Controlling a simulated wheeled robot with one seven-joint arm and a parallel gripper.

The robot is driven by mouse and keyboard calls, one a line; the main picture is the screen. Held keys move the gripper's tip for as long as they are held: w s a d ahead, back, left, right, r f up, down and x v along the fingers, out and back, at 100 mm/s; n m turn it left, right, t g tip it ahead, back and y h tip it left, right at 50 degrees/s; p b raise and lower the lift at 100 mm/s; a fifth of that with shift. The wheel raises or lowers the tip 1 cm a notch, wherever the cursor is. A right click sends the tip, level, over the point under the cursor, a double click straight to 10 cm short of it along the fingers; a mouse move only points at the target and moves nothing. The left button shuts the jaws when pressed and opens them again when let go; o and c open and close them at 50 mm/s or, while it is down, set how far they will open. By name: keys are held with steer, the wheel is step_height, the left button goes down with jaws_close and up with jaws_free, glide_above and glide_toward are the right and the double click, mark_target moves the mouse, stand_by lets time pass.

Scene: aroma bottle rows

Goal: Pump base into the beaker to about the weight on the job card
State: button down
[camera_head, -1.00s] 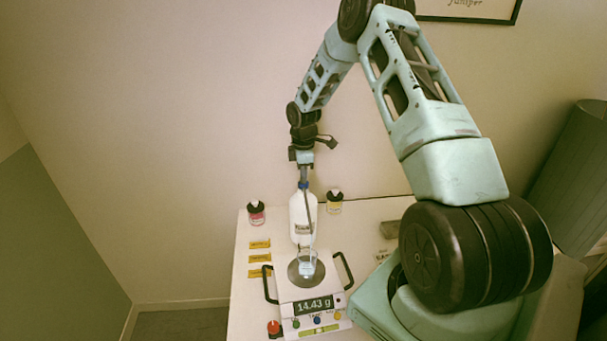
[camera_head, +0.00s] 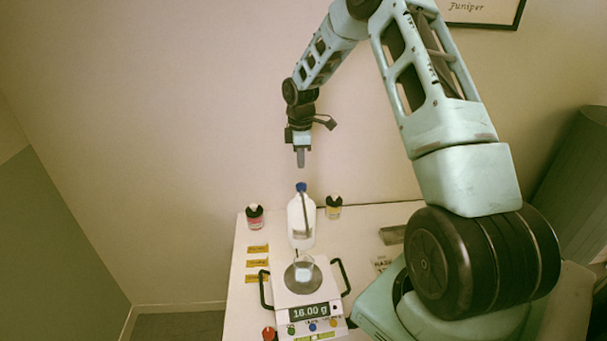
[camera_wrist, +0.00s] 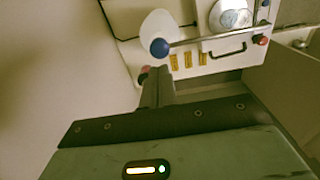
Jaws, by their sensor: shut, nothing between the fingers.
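The white base bottle (camera_head: 301,222) stands upright behind the scale, with a blue pump top (camera_head: 301,187) and a thin spout tube reaching toward the beaker. The small clear beaker (camera_head: 304,268) sits on the round pan of the scale (camera_head: 309,298), whose display reads 16.00 g. My gripper (camera_head: 300,163) is shut and empty, pointing down above the pump top with a clear gap. In the wrist view the blue pump top (camera_wrist: 160,47) and white bottle (camera_wrist: 158,25) show beyond the fingers (camera_wrist: 157,75). The job card's weight cannot be read.
A pink-labelled bottle (camera_head: 254,216) and a yellow-labelled bottle (camera_head: 334,207) stand either side of the base bottle. Yellow labels (camera_head: 257,264) lie on the table left of the scale. A red button (camera_head: 269,333) sits at the front left. A grey block (camera_head: 391,235) lies at right.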

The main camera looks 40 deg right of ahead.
step_height(320, 180, up, 6)
steer(key=b, duration=0.1)
steer(key=shift+b, duration=0.3)
steer(key=shift+d, duration=0.1)
steer(key=s+a+b, duration=0.2)
steer(key=s+a, duration=0.3)
steer(key=a, duration=0.9)
steer(key=s+a+b, duration=0.2)
steer(key=s+a, duration=0.2)
steer(key=a, duration=0.9)
steer(key=s+a+f+m+b, duration=0.1)
steer(key=s+a, duration=0.4)
steer(key=s, duration=0.7)
steer(key=s+a+f+m+b, duration=0.1)
steer(key=s+a, duration=0.5)
steer(key=s, duration=0.7)
steer(key=shift+a+f+m+y+b, duration=0.15)
steer(key=shift+f+m+y+b, duration=0.25)
steer(key=shift+b, duration=0.6)
steer(key=shift+w+f, duration=0.1)
